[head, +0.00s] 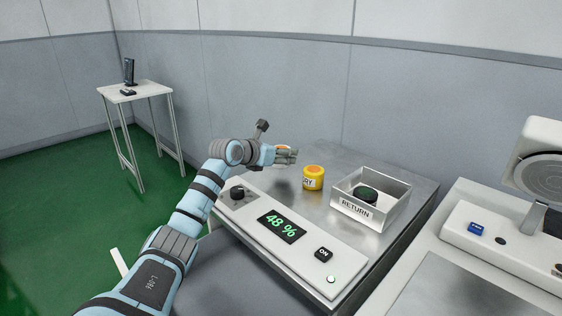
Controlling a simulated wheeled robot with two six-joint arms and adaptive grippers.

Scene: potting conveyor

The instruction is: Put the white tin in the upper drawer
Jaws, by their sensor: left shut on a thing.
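My left gripper (287,156) reaches in over the metal table and is shut on the white tin (283,147). Only part of the tin shows around the fingers: an orange patch on top and a pale edge. The fingers hide the rest of it. I cannot tell whether its base touches the table. My right gripper is not in view. No drawer shows in this view.
A yellow tin (313,178) stands just right of the gripper. An open box marked RETURN (371,192) holds a dark green round thing. A control panel (290,238) reading 48 % runs along the front. A small side table (134,91) stands far left.

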